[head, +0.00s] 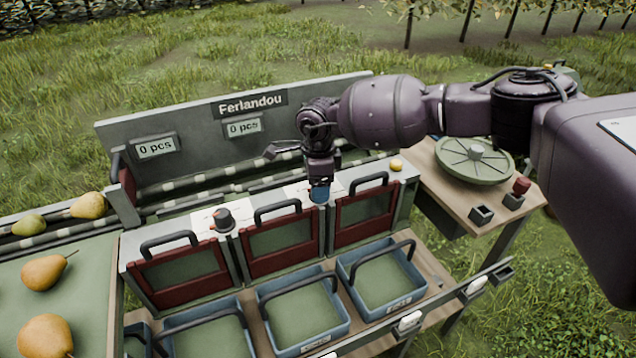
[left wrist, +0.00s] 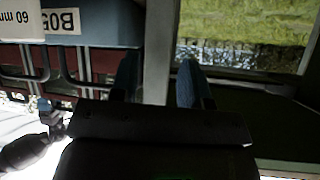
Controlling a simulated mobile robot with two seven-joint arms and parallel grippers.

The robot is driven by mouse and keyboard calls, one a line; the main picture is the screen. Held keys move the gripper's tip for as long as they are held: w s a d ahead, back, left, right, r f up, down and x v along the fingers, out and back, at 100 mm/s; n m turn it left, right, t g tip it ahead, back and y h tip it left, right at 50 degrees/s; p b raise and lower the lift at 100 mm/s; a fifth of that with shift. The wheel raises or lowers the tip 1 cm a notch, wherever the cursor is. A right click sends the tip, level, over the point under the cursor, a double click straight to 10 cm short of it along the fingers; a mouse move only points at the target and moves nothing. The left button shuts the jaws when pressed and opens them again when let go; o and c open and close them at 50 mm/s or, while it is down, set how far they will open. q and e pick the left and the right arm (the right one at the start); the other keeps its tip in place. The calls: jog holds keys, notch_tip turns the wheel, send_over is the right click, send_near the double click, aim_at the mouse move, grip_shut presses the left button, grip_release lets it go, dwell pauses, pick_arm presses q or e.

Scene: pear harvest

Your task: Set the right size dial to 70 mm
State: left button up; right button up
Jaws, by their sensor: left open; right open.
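My right gripper (head: 320,192) points straight down over the right size dial's white scale plate (head: 297,192), on top of the sorter. Its blue fingertips are at the dial's place, and the right knob itself is hidden behind them. I cannot tell whether they touch it, nor read the dial's setting. The left size dial (head: 223,218) is a dark knob on its own white plate, free of any gripper. My left gripper (left wrist: 158,82) shows in the left wrist view, open with nothing between its blue fingers; it is out of the head view.
Red-framed gates (head: 280,243) with dark handles line the sorter front, above blue crates (head: 303,341). A yellow button (head: 397,165) is right of the right dial. A wooden side table (head: 487,205) holds a round green disc (head: 474,160). Several pears lie at the left.

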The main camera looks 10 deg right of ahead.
jog(key=c, duration=0.9)
